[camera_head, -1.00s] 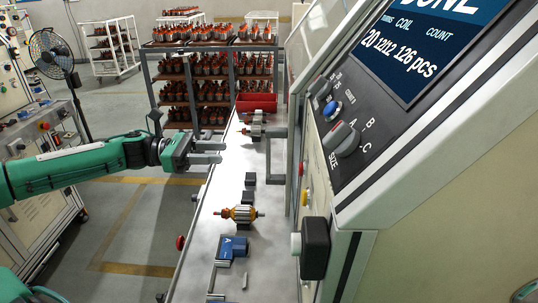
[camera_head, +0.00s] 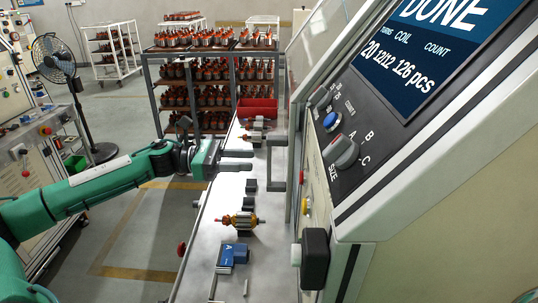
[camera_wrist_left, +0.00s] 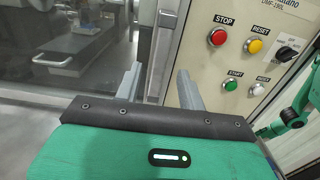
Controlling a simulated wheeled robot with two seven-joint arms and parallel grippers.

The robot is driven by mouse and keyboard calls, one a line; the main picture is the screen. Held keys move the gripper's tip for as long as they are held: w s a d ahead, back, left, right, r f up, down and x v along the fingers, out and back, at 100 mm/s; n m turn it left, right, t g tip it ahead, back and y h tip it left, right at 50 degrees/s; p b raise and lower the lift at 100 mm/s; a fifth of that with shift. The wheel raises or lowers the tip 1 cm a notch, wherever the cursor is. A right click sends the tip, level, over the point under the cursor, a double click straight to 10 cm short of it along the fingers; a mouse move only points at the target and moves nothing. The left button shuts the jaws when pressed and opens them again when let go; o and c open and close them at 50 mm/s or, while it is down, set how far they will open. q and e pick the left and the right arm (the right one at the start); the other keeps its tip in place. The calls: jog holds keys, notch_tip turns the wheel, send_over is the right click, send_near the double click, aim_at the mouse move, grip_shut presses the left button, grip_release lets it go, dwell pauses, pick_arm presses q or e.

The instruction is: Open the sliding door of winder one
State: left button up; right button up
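Winder one (camera_head: 400,150) stands along the right of the head view, its screen reading DONE. A grey U-shaped handle (camera_head: 284,160) projects from its door side toward the bench. My left gripper (camera_head: 237,160) is just left of this handle, its two grey fingers apart and empty, pointing at it. In the left wrist view the fingers (camera_wrist_left: 158,86) are spread in front of the door frame, with the glass door (camera_wrist_left: 70,45) at left. I cannot tell any contact with the handle. The door looks shut. My right gripper is not seen.
The narrow bench (camera_head: 205,225) below holds a wound armature (camera_head: 238,220), blue blocks (camera_head: 233,255) and a red bin (camera_head: 257,107). A button panel (camera_wrist_left: 240,50) is right of the door. Racks (camera_head: 205,75) and a fan (camera_head: 55,60) stand behind.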

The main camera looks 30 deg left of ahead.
pick_arm(q)
jog(key=p, duration=0.3)
send_over(269, 184)
jog(key=a, duration=0.1)
jog(key=shift+w+d, duration=0.3)
jog(key=shift+w, duration=0.2)
grip_shut()
